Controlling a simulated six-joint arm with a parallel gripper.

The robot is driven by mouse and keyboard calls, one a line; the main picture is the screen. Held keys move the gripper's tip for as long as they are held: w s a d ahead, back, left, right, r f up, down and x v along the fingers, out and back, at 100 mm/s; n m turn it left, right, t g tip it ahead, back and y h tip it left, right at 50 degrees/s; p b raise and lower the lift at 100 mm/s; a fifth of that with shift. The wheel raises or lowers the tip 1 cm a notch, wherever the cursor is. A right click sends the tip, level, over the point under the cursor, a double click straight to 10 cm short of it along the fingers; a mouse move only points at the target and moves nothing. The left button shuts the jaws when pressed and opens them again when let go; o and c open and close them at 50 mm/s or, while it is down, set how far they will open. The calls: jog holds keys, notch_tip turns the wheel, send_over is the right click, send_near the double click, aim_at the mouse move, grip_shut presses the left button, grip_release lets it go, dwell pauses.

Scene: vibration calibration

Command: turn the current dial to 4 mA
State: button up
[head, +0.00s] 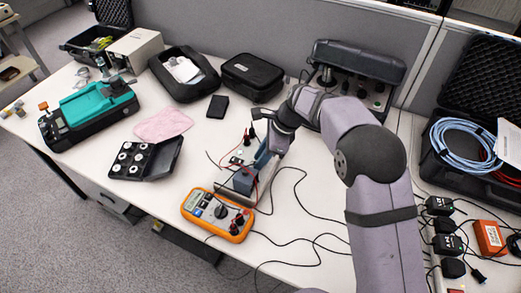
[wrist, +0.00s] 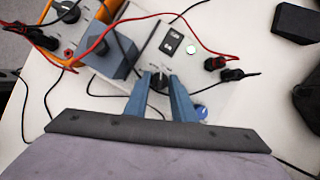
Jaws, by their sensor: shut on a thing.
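A small black dial (wrist: 159,84) sits between my blue fingertips. My gripper (wrist: 159,75) is shut on this dial from above. The fingers hide parts of it, and its pointer and scale cannot be read. A blue knob (wrist: 201,111) is partly hidden just right of the fingers. In the head view, my gripper (head: 266,155) is over the box, mostly covering it.
A blue-grey block (head: 243,182) and an orange multimeter (head: 218,214) stand close by the box. Red and black leads loop around them. A black case (head: 252,76) and a small black block (head: 217,107) lie behind.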

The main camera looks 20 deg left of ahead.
jog(key=n+p, duration=0.2)
jog(key=n+g+h+p, duration=0.1)
jog(key=n, duration=0.1)
jog(key=shift+w+a+r+n+g+p, duration=0.1)
jog(key=shift+w+n+g+p, duration=0.05)
jog(key=shift+n+g+p, duration=0.2)
jog(key=shift+a+n+g+h+p, duration=0.1)
jog(key=shift+n+g+h+p, duration=0.4)
jog(key=shift+n, duration=1.45)
jog(key=shift+h, duration=0.3)
jog(key=o, duration=1)
jog(key=shift+t, duration=0.25)
notch_tip(320, 180, up, 10)
jog(key=shift+f+p, duration=0.1)
jog(key=shift+p, duration=0.35)
